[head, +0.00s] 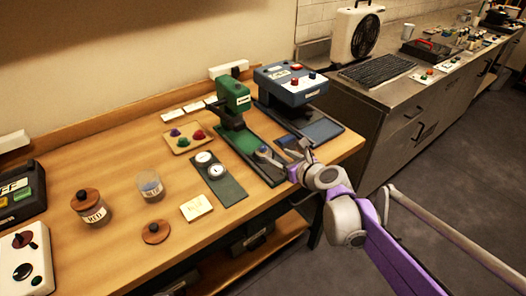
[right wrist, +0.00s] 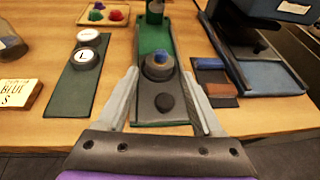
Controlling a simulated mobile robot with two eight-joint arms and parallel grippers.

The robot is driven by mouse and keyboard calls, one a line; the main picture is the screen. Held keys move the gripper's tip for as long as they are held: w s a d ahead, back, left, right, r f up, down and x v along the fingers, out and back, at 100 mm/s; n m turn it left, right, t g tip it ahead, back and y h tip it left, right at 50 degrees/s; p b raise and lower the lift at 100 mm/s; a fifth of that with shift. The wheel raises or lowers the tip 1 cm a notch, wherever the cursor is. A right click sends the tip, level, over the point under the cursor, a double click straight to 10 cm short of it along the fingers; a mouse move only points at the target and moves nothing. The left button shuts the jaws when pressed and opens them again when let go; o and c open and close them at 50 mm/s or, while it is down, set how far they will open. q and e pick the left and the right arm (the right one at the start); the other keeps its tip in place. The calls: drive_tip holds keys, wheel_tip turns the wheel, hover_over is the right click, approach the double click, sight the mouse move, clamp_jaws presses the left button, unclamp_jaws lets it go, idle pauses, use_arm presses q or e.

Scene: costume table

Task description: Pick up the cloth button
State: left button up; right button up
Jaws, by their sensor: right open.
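A small blue domed piece, which looks like the cloth button (right wrist: 160,58), sits in a round grey die (right wrist: 160,70) on the base of the green press in the right wrist view. The green press (head: 234,97) stands on the table in the head view, where my right gripper (head: 283,160) is over the near end of its base. In the right wrist view my right gripper (right wrist: 161,82) is open and empty, with a finger on each side of the die. Whether the fingers touch it I cannot tell. My left gripper is not in view.
A blue machine (head: 290,83) stands to the right of the press. To the left are a dark mat (head: 229,187) with two round white-topped pieces, a tray (head: 172,146) of coloured domes, a card (head: 196,207) and jars marked RED (head: 90,206) and BLUE (head: 150,186).

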sight(264, 148)
drive_tip(key=x, duration=0.9)
drive_tip(key=shift+w+a+f, duration=0.1)
drive_tip(key=shift+w, duration=0.2)
clamp_jaws()
